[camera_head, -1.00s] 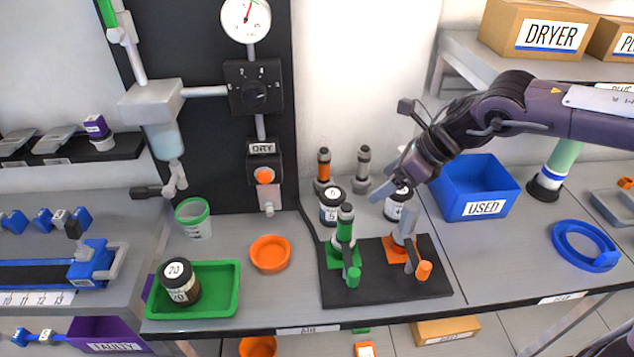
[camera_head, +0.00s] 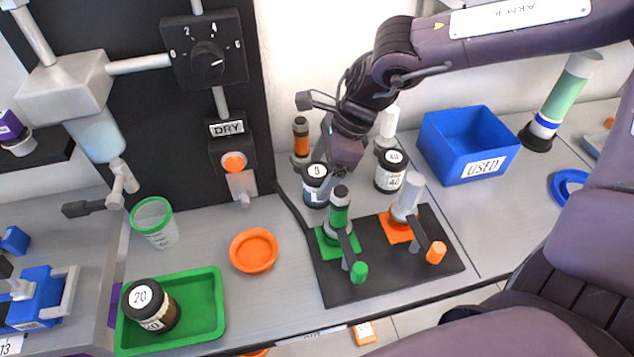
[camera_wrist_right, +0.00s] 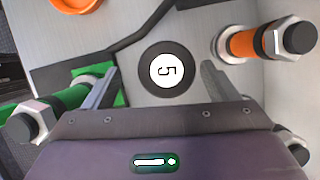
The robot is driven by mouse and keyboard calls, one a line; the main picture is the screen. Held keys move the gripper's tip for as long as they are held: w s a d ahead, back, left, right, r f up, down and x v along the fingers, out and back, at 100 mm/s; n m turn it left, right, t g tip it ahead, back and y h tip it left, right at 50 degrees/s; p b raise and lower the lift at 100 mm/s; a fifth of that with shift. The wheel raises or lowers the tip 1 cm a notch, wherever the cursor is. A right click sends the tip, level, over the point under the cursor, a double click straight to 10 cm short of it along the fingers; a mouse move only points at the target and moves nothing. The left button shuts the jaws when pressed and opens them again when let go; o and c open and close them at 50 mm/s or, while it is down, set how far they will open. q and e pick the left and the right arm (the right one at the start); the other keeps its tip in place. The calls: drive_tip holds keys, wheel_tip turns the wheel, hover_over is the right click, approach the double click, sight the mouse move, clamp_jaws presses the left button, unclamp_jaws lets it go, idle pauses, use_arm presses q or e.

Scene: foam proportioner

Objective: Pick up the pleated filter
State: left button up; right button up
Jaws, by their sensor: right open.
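I cannot pick out a pleated filter for certain in either view. My right gripper (camera_head: 338,172) is above the back of the bench, pointing down, open and empty. In the right wrist view its two fingers (camera_wrist_right: 160,85) stand apart, with the dark jar (camera_wrist_right: 166,70) labelled 5 showing between them; I cannot tell the height gap. That jar (camera_head: 315,186) is partly beside the gripper in the head view. My left gripper is not in view.
A black plate (camera_head: 345,288) carries green and orange valve fittings in front of the gripper. An orange-banded fitting (camera_head: 301,140) and a jar labelled 40 (camera_head: 391,172) stand close by. A blue bin (camera_head: 440,150) marked USED is right; an orange dish (camera_head: 254,250) is left.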

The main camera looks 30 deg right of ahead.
drive_tip(key=x, duration=0.3)
drive_tip(key=shift+w+d+f+p, duration=0.1)
drive_tip(key=shift+w+f+p, duration=0.05)
drive_tip(key=shift+w+p, duration=0.25)
drive_tip(key=shift+a+f, duration=0.2)
drive_tip(key=shift+f, duration=0.35)
drive_tip(key=c, duration=1.1)
drive_tip(key=shift+r, duration=0.1)
